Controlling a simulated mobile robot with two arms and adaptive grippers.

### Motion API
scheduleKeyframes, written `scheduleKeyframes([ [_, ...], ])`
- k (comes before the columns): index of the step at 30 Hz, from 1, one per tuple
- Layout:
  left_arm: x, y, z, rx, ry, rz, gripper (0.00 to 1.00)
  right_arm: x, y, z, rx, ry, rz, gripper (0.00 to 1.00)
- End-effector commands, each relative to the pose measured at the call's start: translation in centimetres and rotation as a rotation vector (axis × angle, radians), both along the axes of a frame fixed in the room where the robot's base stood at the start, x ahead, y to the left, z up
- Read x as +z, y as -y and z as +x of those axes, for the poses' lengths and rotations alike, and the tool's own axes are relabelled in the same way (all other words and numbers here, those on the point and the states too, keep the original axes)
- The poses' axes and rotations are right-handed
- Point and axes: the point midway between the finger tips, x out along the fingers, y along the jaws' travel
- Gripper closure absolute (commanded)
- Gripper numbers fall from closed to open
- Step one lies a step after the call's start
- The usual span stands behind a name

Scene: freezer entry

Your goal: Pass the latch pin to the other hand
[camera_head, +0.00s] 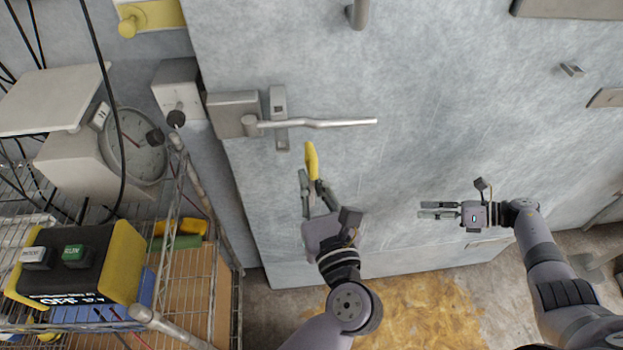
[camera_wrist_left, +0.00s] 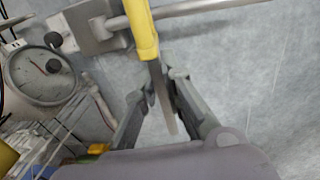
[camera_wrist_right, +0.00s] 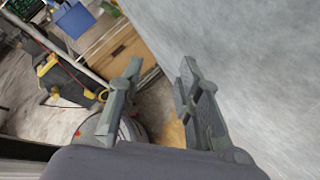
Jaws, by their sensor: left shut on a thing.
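The latch pin (camera_head: 311,160) has a yellow handle and a grey metal shank. My left gripper (camera_head: 313,186) is shut on its shank, with the yellow end pointing up and away in the head view. In the left wrist view the latch pin (camera_wrist_left: 144,32) stands out past the fingertips of my left gripper (camera_wrist_left: 160,82), and its grey end reaches back between the fingers. My right gripper (camera_head: 424,210) is off to the right, apart from the pin. In the right wrist view the fingers of my right gripper (camera_wrist_right: 160,75) are parted with nothing between them.
The freezer door (camera_head: 420,160) fills the middle, with a latch handle (camera_head: 330,122) just above the pin. A wire shelf (camera_head: 190,280) with a dial scale (camera_head: 135,145) and a black-and-yellow box (camera_head: 85,260) stands at left. The space between the grippers is clear.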

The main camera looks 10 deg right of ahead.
Motion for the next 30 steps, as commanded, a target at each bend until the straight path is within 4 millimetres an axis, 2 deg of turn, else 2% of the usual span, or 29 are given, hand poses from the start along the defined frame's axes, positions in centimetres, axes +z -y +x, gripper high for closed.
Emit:
scheduleKeyframes([
  [1,0.0,0.0,0.0,0.000,0.001,0.000,1.00,-0.5,-2.8,-1.0,0.022,-0.047,0.079,0.68],
  [6,0.0,0.0,0.0,0.000,0.001,0.000,1.00,-0.6,-10.9,-4.2,0.084,-0.219,0.335,0.68],
  [9,0.0,0.0,0.0,0.000,0.001,0.000,1.00,-0.3,-14.5,-5.9,0.120,-0.311,0.460,0.68],
  [15,0.0,0.0,0.0,0.000,0.001,0.000,1.00,0.7,-20.6,-9.1,0.176,-0.487,0.680,0.68],
  [17,0.0,0.0,0.0,0.000,0.001,0.000,1.00,0.8,-22.4,-9.9,0.162,-0.558,0.758,0.68],
  [18,0.0,0.0,0.0,0.000,0.001,0.000,1.00,0.1,-23.5,-9.8,0.091,-0.624,0.821,0.68],
  [20,0.0,0.0,0.0,0.000,0.001,0.000,1.00,-1.5,-23.3,-8.7,-0.047,-0.680,0.863,0.68],
  [24,0.0,0.0,0.0,0.000,0.001,0.000,1.00,-6.1,-22.1,-7.0,-0.379,-0.813,0.949,0.68],
  [28,0.0,0.0,0.0,0.000,0.001,0.000,1.00,-11.7,-20.0,-7.1,-0.723,-0.959,1.035,0.68],
  [30,0.0,0.0,0.0,0.000,0.001,0.000,1.00,-15.0,-18.6,-8.0,-0.916,-1.041,1.076,0.68],
])
